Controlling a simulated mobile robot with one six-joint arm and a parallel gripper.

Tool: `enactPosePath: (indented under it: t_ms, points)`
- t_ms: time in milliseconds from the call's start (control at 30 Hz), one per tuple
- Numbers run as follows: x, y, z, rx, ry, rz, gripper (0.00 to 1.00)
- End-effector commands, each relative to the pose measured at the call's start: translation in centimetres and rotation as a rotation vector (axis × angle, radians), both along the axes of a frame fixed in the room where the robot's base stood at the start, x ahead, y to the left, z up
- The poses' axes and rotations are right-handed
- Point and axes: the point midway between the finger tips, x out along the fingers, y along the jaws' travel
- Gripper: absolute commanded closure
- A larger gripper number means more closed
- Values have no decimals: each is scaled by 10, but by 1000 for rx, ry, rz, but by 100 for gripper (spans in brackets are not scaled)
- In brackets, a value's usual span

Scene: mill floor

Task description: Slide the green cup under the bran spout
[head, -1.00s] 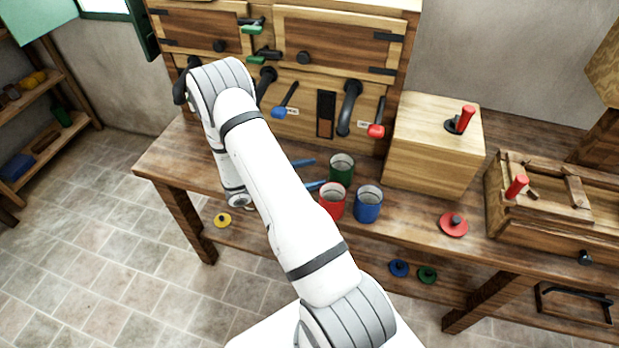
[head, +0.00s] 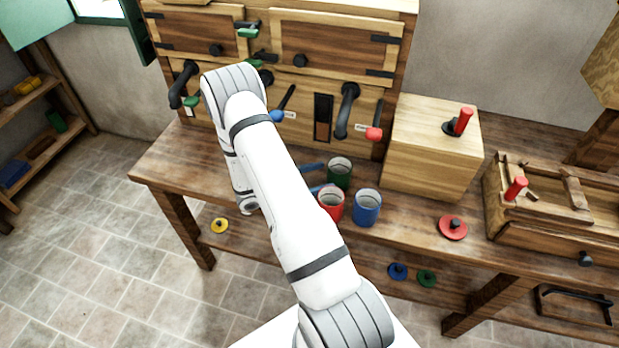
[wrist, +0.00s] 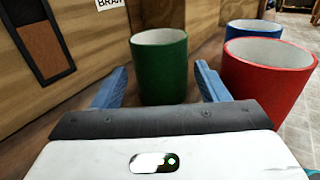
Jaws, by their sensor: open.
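The green cup (head: 339,173) stands upright on the bench, before the cabinet. In the wrist view the green cup (wrist: 160,68) sits just past the gap between my blue fingertips. My gripper (head: 326,176) is open and low over the bench, left of the cup; its fingers (wrist: 163,80) point at the cup, one to each side, with nothing held. A BRAN label (wrist: 110,3) is on the cabinet front. The black spout (head: 346,110) near that label appears to be the bran spout; its mouth is above and behind the cup. I cannot tell whether they line up.
The red cup (head: 331,204) stands close in front of the green cup, with the blue cup (head: 366,208) to its right. A wooden box (head: 430,150) stands at the right. A red lever (head: 374,133) hangs right of the spout. A red lid (head: 453,227) lies farther right.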

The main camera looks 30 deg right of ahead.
Motion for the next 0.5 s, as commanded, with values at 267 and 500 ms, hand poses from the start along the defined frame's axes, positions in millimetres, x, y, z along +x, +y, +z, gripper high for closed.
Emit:
enactPosePath:
  t_ms: [267, 500]
  points:
    - [-10, -35, 1, 0, 0, -2, 32]
    - [-11, -42, 0, 1, 0, 0, 32]
